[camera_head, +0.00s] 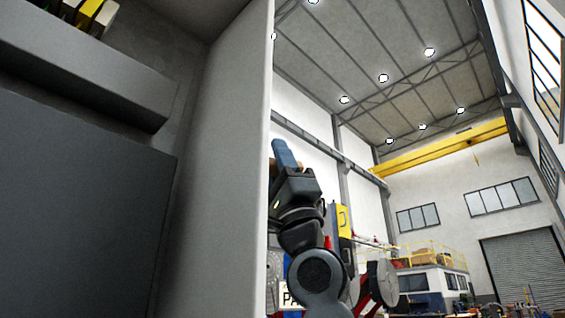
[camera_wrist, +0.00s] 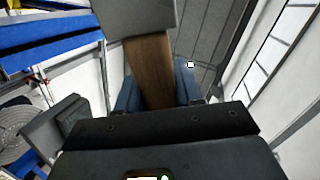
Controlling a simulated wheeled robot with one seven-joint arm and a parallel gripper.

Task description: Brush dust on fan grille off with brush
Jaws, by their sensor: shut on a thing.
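My gripper (camera_head: 284,152) is raised in the middle of the head view, with its blue fingers pointing up. In the wrist view the blue fingers (camera_wrist: 158,92) are shut on the brown wooden handle of the brush (camera_wrist: 151,68). A grey block, seemingly the brush's head, is at the handle's far end, at the top edge. In the head view only a small brown bit of the brush (camera_head: 272,166) shows beside the fingers. I cannot make out the fan grille or dust for sure. A round grey ringed shape (camera_wrist: 18,128) at the wrist view's left edge may be a grille.
A large grey cabinet-like panel (camera_head: 222,160) fills the left of the head view, close to my arm. A yellow crane beam (camera_head: 440,148) spans the hall high up. A white vehicle-like body (camera_head: 428,288) stands far back. Open air lies right of my arm.

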